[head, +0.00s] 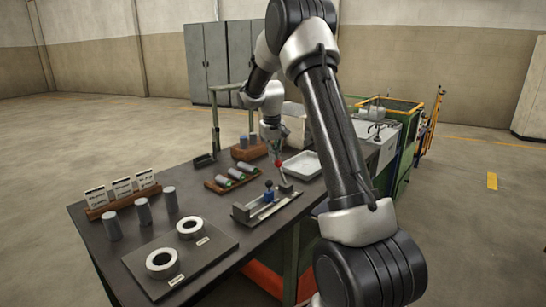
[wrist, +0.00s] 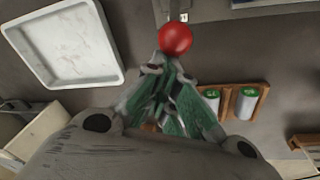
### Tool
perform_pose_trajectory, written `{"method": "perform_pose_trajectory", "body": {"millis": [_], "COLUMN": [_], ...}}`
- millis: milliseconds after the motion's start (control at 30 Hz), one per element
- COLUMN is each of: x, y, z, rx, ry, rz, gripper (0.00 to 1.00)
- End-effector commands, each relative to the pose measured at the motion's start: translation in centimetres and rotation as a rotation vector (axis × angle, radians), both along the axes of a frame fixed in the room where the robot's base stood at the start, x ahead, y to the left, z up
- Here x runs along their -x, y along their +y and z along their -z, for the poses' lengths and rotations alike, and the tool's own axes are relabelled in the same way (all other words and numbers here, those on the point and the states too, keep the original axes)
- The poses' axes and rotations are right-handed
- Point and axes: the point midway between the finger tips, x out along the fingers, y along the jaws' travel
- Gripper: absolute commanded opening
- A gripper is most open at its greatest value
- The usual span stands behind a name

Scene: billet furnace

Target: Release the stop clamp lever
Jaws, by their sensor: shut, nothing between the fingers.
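The stop clamp lever has a red ball knob (head: 279,163) and stands steeply up from the right end of a grey metal fixture (head: 243,213) on the bench. In the wrist view the red knob (wrist: 174,38) is at the top centre, just beyond my fingertips. My gripper (wrist: 164,66) is shut and empty, its green-grey fingers meeting close by the knob; I cannot tell whether they touch it. In the head view my gripper (head: 276,154) is just above the knob. A blue knob (head: 269,190) also stands on the fixture.
A white tray (head: 302,165) lies right of the lever. A wooden rack (head: 231,180) with green-ended cylinders is to its left. Grey cylinders, label cards and a plate (head: 190,262) with two rings occupy the near left bench.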

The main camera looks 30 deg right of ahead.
Motion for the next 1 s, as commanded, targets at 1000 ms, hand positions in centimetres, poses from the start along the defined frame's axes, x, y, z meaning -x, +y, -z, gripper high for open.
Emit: {"method": "perform_pose_trajectory", "body": {"millis": [1000], "x": [9.0], "y": [-3.3], "z": [-2.0], "rx": [-0.094], "ry": [-0.257], "rz": [0.002], "gripper": [0.0]}}
